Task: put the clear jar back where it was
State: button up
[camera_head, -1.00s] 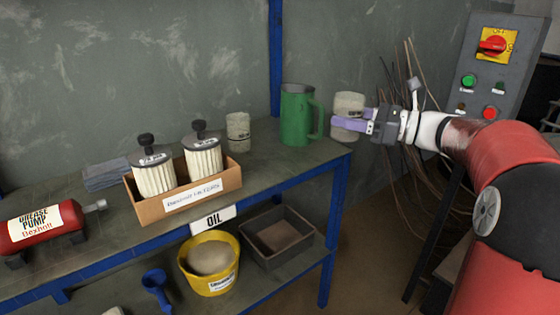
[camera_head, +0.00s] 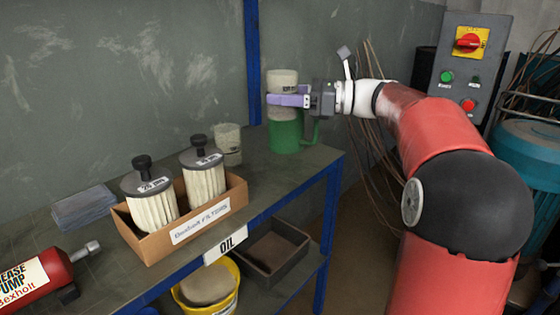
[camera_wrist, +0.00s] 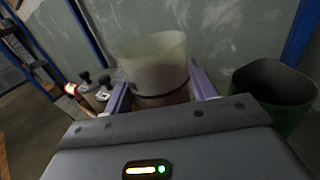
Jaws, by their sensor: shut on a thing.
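My gripper (camera_head: 282,100) is shut on a clear jar (camera_head: 282,78) with pale contents, its purple fingers on both sides. The jar is upright, and in the head view it hides the upper part of the green jug (camera_head: 285,138). In the wrist view the jar (camera_wrist: 155,60) is between the fingers, and the jug (camera_wrist: 275,85) stands to its right, apart from it. A smaller clear container (camera_head: 228,140) stands on the bench left of the jug.
A cardboard box (camera_head: 190,218) with two filters stands on the bench (camera_head: 275,180). Grey cloths (camera_head: 84,207) and a red grease pump (camera_head: 30,280) lie to the left. A blue post (camera_head: 253,60) rises behind. The lower shelf holds a dark tray (camera_head: 270,252) and yellow bucket (camera_head: 208,290).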

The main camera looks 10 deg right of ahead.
notch_tip(320, 180, down, 14)
jog(key=shift+r+b, duration=0.2)
jog(key=shift+b, duration=0.95)
jog(key=shift+f, duration=0.1)
jog(key=o, duration=1.2)
jog(key=shift+d, duration=0.15)
jog(key=p+v, duration=0.1)
jog(key=v, duration=1)
jog(key=shift+s+d, duration=0.25)
jog(key=shift+d, duration=0.05)
